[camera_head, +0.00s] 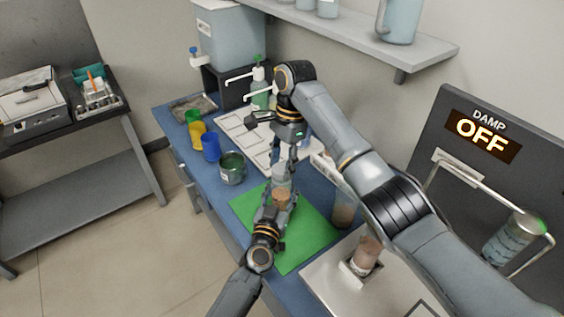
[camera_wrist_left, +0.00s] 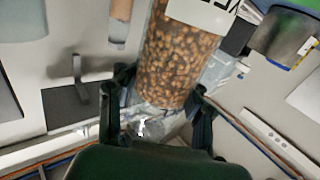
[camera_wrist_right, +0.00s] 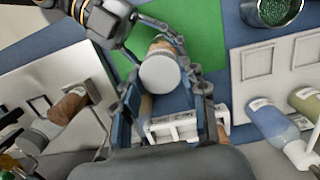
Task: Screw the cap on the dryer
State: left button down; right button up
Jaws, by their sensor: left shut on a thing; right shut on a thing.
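The dryer, a clear jar of brown grains (camera_head: 282,198), is held upright over the green mat (camera_head: 305,247). Its grains fill the left wrist view (camera_wrist_left: 178,65). My left gripper (camera_head: 279,203) is shut around the jar from the near side; its fingers (camera_wrist_left: 160,108) sit on both sides of it. The cap, a pale round disc (camera_wrist_right: 160,74), sits at the top of the jar. My right gripper (camera_head: 283,172) is shut on the cap from above, with a finger on each side (camera_wrist_right: 161,82). Whether the threads are engaged is hidden.
A dark green cup (camera_head: 232,168) and blue cup (camera_head: 211,147) stand left of the mat. Another grain jar (camera_head: 366,255) stands in a tray at the right. A panel reading "DAMP OFF" (camera_head: 483,136) rises at the right. A shelf (camera_head: 360,32) hangs behind.

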jog(key=shift+f, duration=0.5)
jog(key=shift+a, duration=0.1)
jog(key=m, duration=0.3)
jog(key=shift+s, duration=0.1)
jog(key=m+t, duration=0.1)
jog(key=m, duration=0.5)
jog(key=shift+s+m, duration=0.1)
jog(key=shift+m, duration=0.2)
jog(key=m+t, duration=0.1)
jog(key=m, duration=0.2)
jog(key=o, duration=0.7)
